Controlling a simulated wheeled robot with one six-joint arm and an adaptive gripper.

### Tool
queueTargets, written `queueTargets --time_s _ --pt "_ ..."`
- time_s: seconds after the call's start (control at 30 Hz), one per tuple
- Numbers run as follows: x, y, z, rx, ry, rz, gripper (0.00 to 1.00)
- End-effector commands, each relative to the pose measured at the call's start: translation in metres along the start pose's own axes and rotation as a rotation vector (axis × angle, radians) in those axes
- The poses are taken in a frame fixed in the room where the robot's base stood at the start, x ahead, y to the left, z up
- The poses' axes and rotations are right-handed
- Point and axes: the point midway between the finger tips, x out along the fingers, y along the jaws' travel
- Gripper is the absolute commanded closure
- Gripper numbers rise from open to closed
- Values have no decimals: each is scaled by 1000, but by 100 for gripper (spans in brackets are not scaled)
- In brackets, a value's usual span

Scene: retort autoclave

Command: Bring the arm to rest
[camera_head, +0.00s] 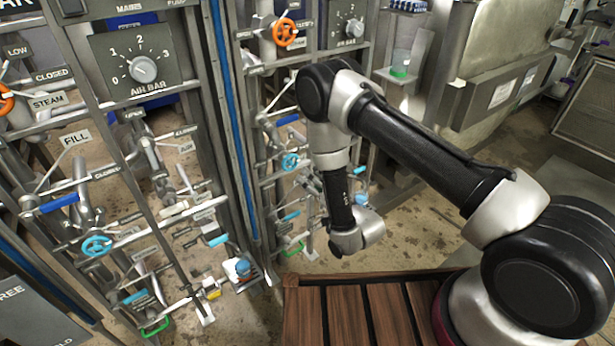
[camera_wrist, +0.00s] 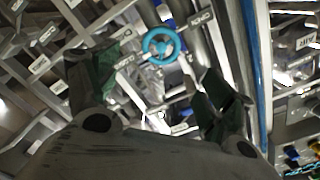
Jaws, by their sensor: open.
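My arm (camera_head: 425,145) is bent, reaching up from the lower right and folding down at the elbow, with its forearm hanging in front of the pipe panel. In the head view the gripper itself is hidden behind the wrist. In the wrist view my gripper (camera_wrist: 160,98) is open, its two dark fingers spread wide, with nothing between them. A blue handwheel (camera_wrist: 161,45) shows beyond the fingers, apart from them.
The rack of pipes carries an air dial (camera_head: 142,69), an orange handwheel (camera_head: 285,32), a blue handwheel (camera_head: 97,245) and a blue-handled lever (camera_head: 60,203). A slatted wooden platform (camera_head: 345,322) lies below my arm. A steel vessel (camera_head: 500,40) stands behind. Brown floor (camera_head: 425,225) shows clear at the right.

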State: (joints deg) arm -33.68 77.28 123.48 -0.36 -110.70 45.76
Motion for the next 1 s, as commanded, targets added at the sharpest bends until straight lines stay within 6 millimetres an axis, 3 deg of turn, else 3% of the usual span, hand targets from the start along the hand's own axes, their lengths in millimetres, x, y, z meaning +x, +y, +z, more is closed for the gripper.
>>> queueTargets --time_s 0.43,0.57,0.67,0.7,0.8,0.9,1.0 --pt "0 2 2 -24 -6 6 18" --pt "-3 30 29 -95 -128 119 18" --pt "-27 71 69 -176 -331 285 18" --pt "-45 89 86 -210 -434 360 18" --pt "-82 111 107 -289 -672 509 18" --pt "-110 110 97 -347 -877 623 18" --pt "-137 94 63 -383 -1055 712 18"
